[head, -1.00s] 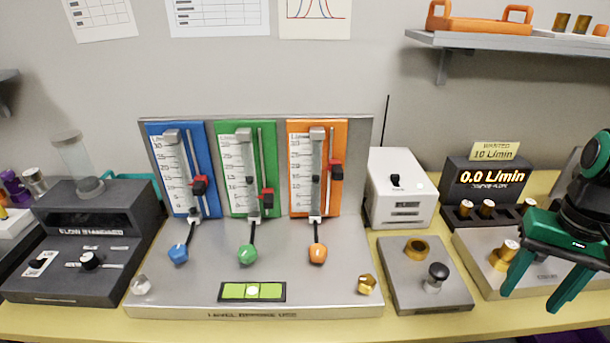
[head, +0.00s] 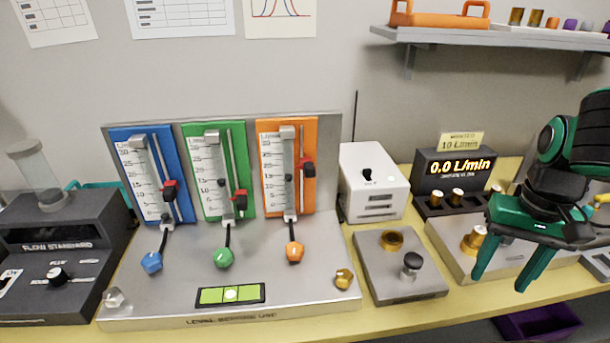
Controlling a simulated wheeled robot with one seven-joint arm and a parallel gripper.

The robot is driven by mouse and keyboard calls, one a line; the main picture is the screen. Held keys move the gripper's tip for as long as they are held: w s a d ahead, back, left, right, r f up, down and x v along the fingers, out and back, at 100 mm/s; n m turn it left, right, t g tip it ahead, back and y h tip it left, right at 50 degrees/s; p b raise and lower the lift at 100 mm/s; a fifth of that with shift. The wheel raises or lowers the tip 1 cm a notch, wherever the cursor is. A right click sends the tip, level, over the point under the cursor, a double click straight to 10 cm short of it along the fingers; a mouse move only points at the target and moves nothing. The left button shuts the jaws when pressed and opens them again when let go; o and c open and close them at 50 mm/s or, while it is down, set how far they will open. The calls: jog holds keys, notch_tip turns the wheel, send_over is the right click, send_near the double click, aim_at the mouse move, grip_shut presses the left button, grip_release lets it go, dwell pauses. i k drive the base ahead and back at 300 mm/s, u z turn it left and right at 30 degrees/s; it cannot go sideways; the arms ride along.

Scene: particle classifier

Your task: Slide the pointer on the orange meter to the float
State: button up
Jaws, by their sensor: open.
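The orange meter (head: 264,140) is the rightmost of three upright flow meters on a grey metal stand. Its red pointer (head: 309,168) sits on the rail at the right of its scale. Its small dark float (head: 289,178) is in the clear tube, slightly lower than the pointer. An orange knob (head: 294,252) hangs below the meter. My gripper (head: 502,278) is green, open and empty. It is at the right, in front of the grey plate with brass fittings, well apart from the orange meter.
Blue (head: 123,147) and green (head: 194,141) meters stand left of the orange one. A white box (head: 373,182) with an antenna and a grey base (head: 400,275) with a black knob lie between the stand and my gripper. A shelf (head: 480,38) juts out above right.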

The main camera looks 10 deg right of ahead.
aim_at(306, 165)
jog(key=z, duration=0.2)
jog(key=k, duration=1.85)
jog(key=u, duration=0.75)
jog(key=i, duration=1)
